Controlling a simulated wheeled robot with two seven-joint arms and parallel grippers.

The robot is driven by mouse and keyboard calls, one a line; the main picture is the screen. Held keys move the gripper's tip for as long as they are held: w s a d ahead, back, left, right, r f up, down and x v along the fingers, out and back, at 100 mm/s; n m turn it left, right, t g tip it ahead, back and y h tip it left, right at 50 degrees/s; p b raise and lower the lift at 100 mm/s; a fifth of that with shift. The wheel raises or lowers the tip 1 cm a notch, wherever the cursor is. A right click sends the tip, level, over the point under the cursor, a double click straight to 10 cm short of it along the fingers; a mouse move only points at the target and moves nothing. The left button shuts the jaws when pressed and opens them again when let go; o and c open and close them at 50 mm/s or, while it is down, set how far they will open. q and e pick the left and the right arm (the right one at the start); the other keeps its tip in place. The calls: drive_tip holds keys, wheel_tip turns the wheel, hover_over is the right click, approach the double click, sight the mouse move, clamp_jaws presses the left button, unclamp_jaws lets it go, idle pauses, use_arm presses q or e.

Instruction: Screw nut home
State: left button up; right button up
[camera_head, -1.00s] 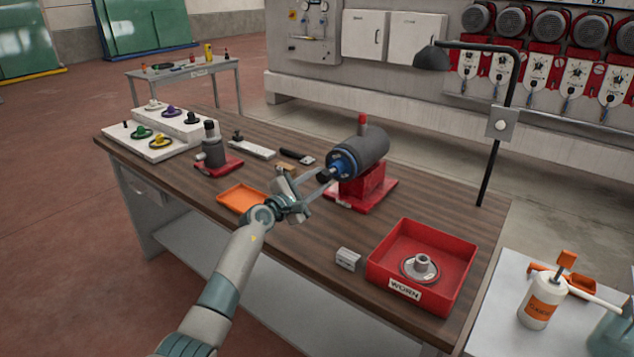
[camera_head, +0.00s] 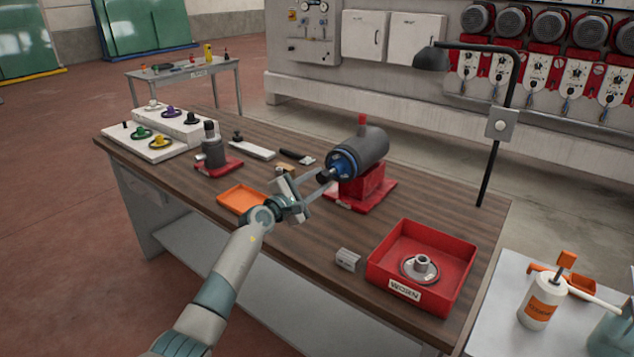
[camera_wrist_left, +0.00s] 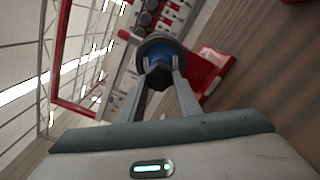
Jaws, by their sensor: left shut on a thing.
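The grey cylindrical spindle unit (camera_head: 365,146) lies on a red stand (camera_head: 366,186) on the bench, with a blue flange (camera_head: 343,163) at its left end. My left gripper (camera_head: 325,179) reaches to that end, its two long fingers shut on a dark nut (camera_head: 323,176). In the left wrist view the fingertips are closed around the dark nut (camera_wrist_left: 158,77), right in front of the blue flange (camera_wrist_left: 168,54). I cannot tell how far the nut sits on the shaft. My right gripper is out of view.
A red box marked WORN (camera_head: 422,268) holds a worn wheel at the bench's front right, with a grey block (camera_head: 348,260) beside it. An orange tray (camera_head: 241,198) lies left of my gripper. A black lamp post (camera_head: 499,140) stands at the right edge.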

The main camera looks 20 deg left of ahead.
use_arm(q)
drive_tip(key=shift+w+d, duration=0.1)
drive_tip(key=shift+w, duration=0.15)
idle(0.6)
drive_tip(key=shift+b+x, duration=1.05)
drive_tip(key=shift+x, duration=0.05)
